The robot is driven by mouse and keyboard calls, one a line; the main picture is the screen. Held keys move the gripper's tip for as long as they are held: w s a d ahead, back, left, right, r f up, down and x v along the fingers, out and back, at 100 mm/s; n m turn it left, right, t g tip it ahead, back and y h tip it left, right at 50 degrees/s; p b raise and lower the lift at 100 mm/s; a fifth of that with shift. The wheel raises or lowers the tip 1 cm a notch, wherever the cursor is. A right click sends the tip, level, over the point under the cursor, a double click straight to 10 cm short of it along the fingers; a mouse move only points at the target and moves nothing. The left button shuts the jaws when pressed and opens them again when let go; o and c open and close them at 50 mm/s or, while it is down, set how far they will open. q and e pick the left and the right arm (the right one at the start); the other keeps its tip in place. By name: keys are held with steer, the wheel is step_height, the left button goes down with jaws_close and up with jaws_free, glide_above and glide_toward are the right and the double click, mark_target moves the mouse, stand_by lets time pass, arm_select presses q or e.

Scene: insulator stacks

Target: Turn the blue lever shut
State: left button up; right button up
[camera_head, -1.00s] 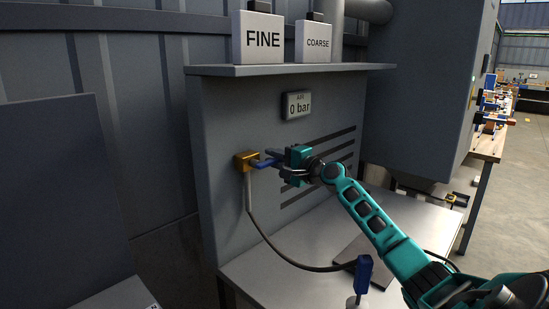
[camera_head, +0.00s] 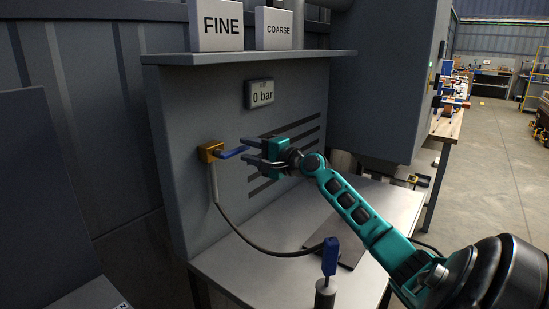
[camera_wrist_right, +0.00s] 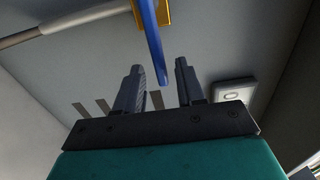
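The blue lever (camera_head: 232,153) sticks out to the right from a brass valve (camera_head: 209,151) on the grey panel. My right gripper (camera_head: 244,150) is at the lever's free end, its fingers spread and pointing at the valve. In the right wrist view, the lever (camera_wrist_right: 153,42) reaches down between the two separated fingers (camera_wrist_right: 158,68). My left gripper is not in view.
A hose (camera_head: 258,247) runs from the valve over the table (camera_head: 238,264) near a blue-handled tool (camera_head: 330,257).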

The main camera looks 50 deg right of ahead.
steer(key=s, duration=0.9)
steer(key=shift+d+b, duration=0.3)
steer(key=shift+d, duration=0.05)
